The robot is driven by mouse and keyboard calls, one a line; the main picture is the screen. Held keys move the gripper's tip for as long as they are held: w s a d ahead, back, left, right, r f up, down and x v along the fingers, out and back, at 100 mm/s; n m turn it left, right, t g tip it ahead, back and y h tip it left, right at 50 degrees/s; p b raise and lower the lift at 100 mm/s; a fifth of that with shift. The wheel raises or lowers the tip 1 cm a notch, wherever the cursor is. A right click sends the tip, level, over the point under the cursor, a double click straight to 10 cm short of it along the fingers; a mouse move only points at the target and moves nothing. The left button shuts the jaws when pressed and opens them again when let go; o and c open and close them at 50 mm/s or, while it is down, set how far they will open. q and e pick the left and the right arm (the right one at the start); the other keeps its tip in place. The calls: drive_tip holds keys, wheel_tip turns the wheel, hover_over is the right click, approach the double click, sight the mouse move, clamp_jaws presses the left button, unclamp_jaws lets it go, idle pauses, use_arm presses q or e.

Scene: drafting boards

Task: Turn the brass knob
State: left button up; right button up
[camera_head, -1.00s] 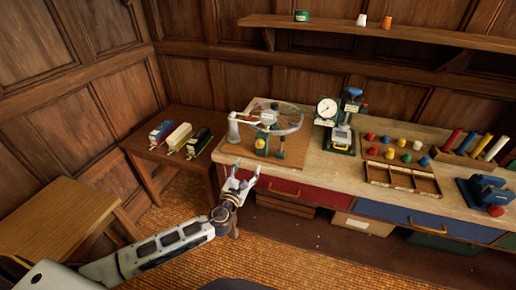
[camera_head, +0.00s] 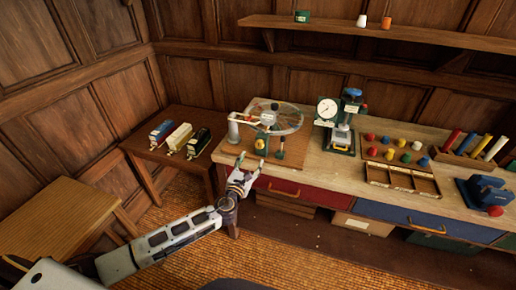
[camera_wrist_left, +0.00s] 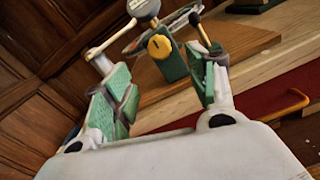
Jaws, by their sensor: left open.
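A round brass-yellow knob (camera_wrist_left: 159,46) sits on the face of a dark green post in the left wrist view. It belongs to a wheeled apparatus on a wooden base, and it is small in the head view (camera_head: 260,144). My left gripper (camera_head: 250,163) is at the bench's front edge, just in front of that base. It is open and empty. In the left wrist view its fingers (camera_wrist_left: 158,68) stand wide apart, with the knob seen between them and beyond, apparently not touched. My right gripper is out of view.
A red drawer (camera_head: 310,192) with a brass handle lies below. Model vehicles (camera_head: 179,136) stand on the side table at left.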

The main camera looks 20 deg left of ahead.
sight(259, 147)
use_arm(q)
drive_tip(key=shift+w+d, duration=0.2)
drive_tip(key=shift+w, duration=4.7)
drive_tip(key=c, duration=1)
drive_tip(key=shift+c, duration=0.2)
drive_tip(key=shift+n, duration=0.5)
